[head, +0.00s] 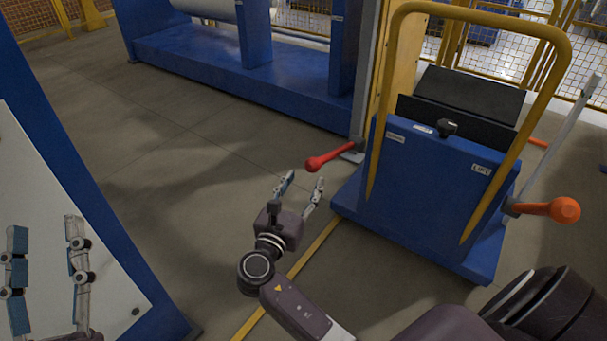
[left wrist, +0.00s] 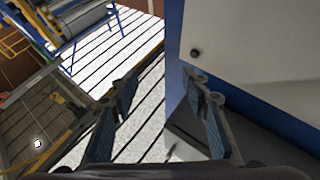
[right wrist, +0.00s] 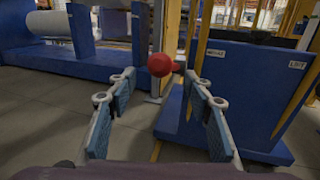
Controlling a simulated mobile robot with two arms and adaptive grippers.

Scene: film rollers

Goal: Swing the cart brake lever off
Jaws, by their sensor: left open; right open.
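The blue cart (head: 425,190) stands at the right with a yellow push handle (head: 400,45). A red lever (head: 333,156) sticks out from the cart's left side, its knob toward my right gripper (head: 302,181). That gripper is open and empty, just in front of and below the knob, apart from it. In the right wrist view the red knob (right wrist: 160,65) shows end-on between the fingertips, beyond them. A label on the cart's left side is too small to read surely. My left gripper (head: 45,228) is open and empty at the far left, away from the cart.
An orange-knobbed lever (head: 550,209) sits on the cart's right side near a LIFT label (head: 482,170). A blue machine frame (head: 250,75) with a roller stands behind. A blue and white panel (head: 60,190) is beside my left gripper. The floor left of the cart is clear.

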